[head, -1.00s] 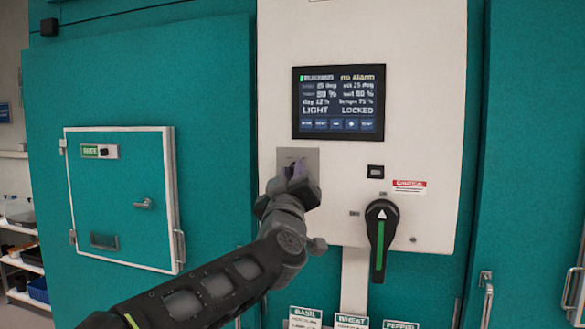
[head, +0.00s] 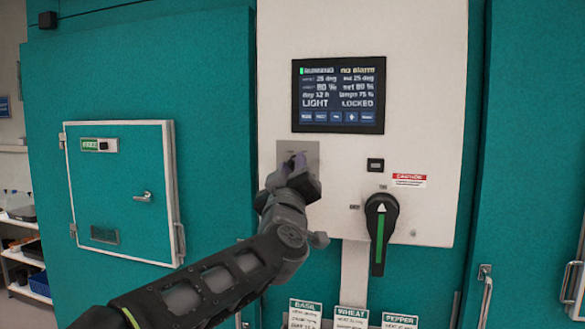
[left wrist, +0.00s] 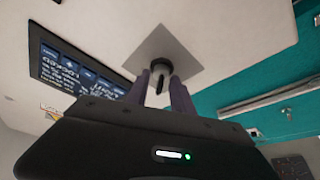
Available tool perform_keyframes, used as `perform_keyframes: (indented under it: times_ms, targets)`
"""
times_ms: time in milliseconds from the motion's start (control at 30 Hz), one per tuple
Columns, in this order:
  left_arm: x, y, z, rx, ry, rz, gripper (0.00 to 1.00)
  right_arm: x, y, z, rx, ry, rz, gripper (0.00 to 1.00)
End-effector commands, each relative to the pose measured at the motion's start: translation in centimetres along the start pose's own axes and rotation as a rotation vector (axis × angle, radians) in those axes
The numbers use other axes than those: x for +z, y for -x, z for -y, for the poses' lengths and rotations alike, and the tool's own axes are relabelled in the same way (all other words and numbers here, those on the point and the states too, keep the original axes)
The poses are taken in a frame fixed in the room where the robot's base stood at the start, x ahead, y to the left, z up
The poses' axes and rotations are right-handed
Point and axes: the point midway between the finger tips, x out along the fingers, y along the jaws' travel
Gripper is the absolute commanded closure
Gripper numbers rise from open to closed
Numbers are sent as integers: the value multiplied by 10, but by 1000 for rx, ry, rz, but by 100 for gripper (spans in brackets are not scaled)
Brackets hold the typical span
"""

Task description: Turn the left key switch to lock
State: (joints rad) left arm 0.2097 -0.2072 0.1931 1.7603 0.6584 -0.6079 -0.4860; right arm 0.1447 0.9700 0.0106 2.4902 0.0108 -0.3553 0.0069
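The left key switch sits on a square grey plate (head: 312,154) on the white control panel, below the screen. My left gripper (head: 297,164) is at the plate and hides most of the switch in the head view. In the left wrist view its two fingers (left wrist: 160,88) stand on either side of the key, with a gap still visible between them. The screen (head: 338,95) reads "LIGHT" and "LOCKED". My right gripper is not in view.
A black rotary handle with a green stripe (head: 380,235) is at the panel's lower right, under a small black switch (head: 375,165). A teal chamber door (head: 120,195) is at left. Crop labels (head: 352,317) hang below the panel.

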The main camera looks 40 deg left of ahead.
Motion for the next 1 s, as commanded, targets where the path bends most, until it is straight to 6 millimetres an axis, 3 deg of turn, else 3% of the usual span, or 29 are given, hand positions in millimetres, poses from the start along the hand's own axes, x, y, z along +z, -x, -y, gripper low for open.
perform_keyframes:
  times_ms: [300,500,1000]
  targets:
    - [2,49,2,1,0,-2,72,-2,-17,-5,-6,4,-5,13]
    - [1,71,1,1,1,0,72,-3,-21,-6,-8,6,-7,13]
    - [1,73,0,0,1,0,72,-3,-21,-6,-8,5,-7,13]
